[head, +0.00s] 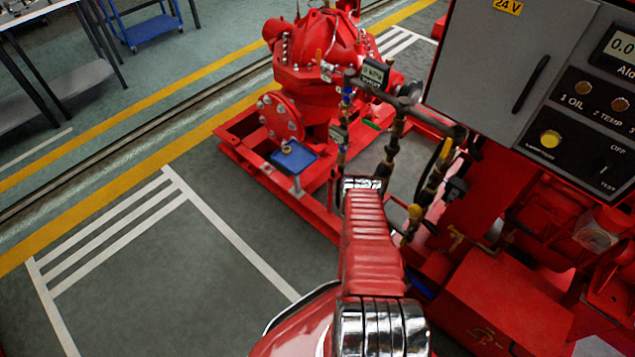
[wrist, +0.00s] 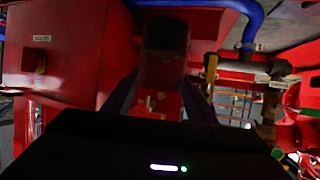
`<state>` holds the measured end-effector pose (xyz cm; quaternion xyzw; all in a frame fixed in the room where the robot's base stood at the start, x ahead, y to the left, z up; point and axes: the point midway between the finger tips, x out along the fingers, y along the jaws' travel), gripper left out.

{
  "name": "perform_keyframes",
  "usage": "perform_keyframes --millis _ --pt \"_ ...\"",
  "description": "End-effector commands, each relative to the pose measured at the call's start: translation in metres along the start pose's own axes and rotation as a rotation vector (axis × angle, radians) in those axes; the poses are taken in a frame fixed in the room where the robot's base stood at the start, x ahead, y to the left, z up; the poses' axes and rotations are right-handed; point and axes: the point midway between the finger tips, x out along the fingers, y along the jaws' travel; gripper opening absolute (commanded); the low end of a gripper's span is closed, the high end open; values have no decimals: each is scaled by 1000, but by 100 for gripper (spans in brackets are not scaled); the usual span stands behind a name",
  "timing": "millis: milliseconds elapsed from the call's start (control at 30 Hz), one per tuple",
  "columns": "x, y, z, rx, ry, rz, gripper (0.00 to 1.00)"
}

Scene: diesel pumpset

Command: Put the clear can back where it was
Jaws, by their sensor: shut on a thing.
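In the wrist view my gripper (wrist: 160,92) has its two dark fingers on either side of a see-through can (wrist: 163,68) with a dark top. The fingers are shut on it. The can looks upright, and red parts show through its clear wall. The picture is dim, so its lower end is hard to make out. In the head view my red arm reaches forward toward the pipework, and it hides the gripper and the can.
A small blue tray (head: 293,156) stands on a post by the red pump (head: 322,60). Gauge pipework (head: 385,135) rises ahead of my arm. The grey control panel (head: 500,60) stands at right. A red box (wrist: 65,60) and blue pipe (wrist: 252,22) are close in the wrist view.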

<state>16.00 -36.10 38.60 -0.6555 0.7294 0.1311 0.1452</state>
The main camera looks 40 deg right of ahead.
Motion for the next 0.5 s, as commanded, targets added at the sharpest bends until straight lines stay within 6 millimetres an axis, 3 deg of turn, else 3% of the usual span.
perform_keyframes --millis 233,500 --pt "-20 -52 4 -69 -1 -170 3" --pt "-50 -130 -21 -146 -7 -364 3"
